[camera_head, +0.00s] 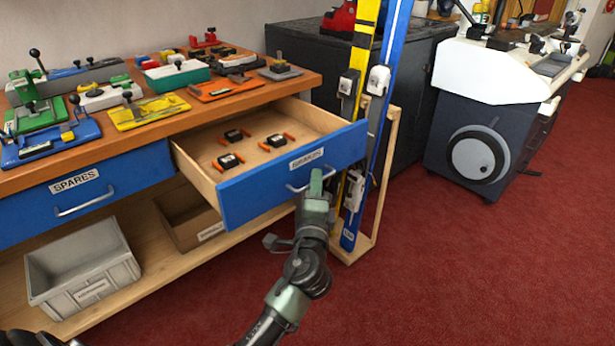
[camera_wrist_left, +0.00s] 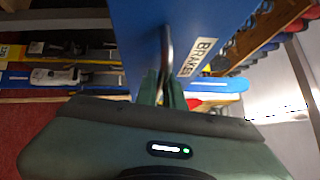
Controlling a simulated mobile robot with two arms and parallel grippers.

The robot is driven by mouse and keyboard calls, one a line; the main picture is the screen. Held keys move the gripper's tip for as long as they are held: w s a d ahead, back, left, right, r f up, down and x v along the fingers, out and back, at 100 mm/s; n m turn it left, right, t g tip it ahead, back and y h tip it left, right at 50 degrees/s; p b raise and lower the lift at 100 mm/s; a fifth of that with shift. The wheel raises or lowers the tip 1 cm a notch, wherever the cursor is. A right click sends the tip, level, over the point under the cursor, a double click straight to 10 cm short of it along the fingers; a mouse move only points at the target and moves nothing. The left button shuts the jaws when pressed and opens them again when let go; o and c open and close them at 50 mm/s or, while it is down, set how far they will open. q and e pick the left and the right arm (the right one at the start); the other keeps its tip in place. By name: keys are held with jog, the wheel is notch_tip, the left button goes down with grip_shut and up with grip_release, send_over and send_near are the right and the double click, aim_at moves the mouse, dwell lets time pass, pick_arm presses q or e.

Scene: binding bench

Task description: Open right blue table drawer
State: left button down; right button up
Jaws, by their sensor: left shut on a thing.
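The right blue drawer (camera_head: 250,193) is pulled well out of the wooden bench in the head view. It holds several small black and orange parts (camera_head: 229,161). My left gripper (camera_head: 316,182) is at the handle in front of the drawer. In the left wrist view the fingers (camera_wrist_left: 163,88) are closed around the handle. The blue drawer front (camera_wrist_left: 135,35) also shows there. My right gripper is not in view.
The left blue drawer (camera_head: 85,196), labelled SPARES, is shut. Skis (camera_head: 384,100) stand in a wooden rack (camera_head: 385,190) close to the open drawer's right end. A grey crate (camera_head: 84,265) sits on the lower shelf. Red carpet (camera_head: 450,270) is clear at the front right.

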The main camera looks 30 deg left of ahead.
pick_arm(q)
jog(key=shift+d+f, duration=0.1)
dwell(0.3)
jog(key=c, duration=1.8)
grip_release()
jog(key=shift+s, duration=0.1)
jog(key=v, duration=0.7)
jog(key=shift+s+d, duration=0.15)
jog(key=shift+s, duration=0.15)
jog(key=shift+f, duration=0.15)
